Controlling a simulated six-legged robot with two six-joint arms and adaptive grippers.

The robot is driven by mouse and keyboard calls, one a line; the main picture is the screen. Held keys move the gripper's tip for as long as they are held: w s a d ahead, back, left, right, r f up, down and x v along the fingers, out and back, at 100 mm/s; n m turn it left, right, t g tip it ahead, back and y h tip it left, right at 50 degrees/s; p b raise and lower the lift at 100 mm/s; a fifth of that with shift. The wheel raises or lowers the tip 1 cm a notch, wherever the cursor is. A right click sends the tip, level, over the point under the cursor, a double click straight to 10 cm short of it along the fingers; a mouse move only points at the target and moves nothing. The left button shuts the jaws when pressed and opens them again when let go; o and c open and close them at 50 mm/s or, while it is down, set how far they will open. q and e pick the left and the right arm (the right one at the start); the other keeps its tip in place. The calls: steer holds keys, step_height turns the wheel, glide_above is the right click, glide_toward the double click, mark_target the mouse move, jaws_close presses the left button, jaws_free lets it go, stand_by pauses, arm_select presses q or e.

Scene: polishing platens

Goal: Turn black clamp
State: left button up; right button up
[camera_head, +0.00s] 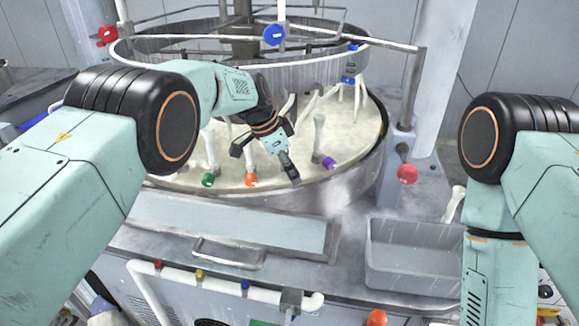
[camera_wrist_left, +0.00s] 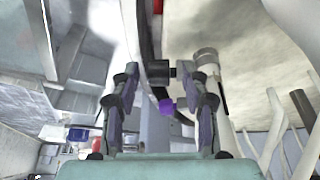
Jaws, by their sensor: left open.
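My left gripper (camera_head: 287,165) reaches in over the front of the round pale platen (camera_head: 354,165). It is beside a white post (camera_head: 319,135) with a purple end (camera_head: 328,162). In the left wrist view its two fingers (camera_wrist_left: 162,90) stand apart. A short black piece (camera_wrist_left: 158,70) shows between and beyond the fingertips; I cannot tell for sure that it is the black clamp, or whether a finger touches it. The purple end (camera_wrist_left: 166,106) shows just below it. No black clamp can be made out in the head view. My right gripper is out of view.
Posts with a green end (camera_head: 208,180) and an orange end (camera_head: 251,180) stand left of the gripper. A metal ring frame (camera_head: 160,50) is above the platen. A grey bin (camera_head: 412,285) and a red knob (camera_head: 407,174) are at right.

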arm_select(q)
steer(key=shift+s+r, duration=0.15)
steer(key=shift+s, duration=0.1)
steer(key=shift+w+d, duration=0.1)
steer(key=shift+c, duration=1.3)
steer(key=shift+w+f, duration=0.2)
steer(key=shift+w, duration=0.05)
steer(key=c, duration=0.3)
steer(key=shift+s+r, duration=0.1)
jaws_close()
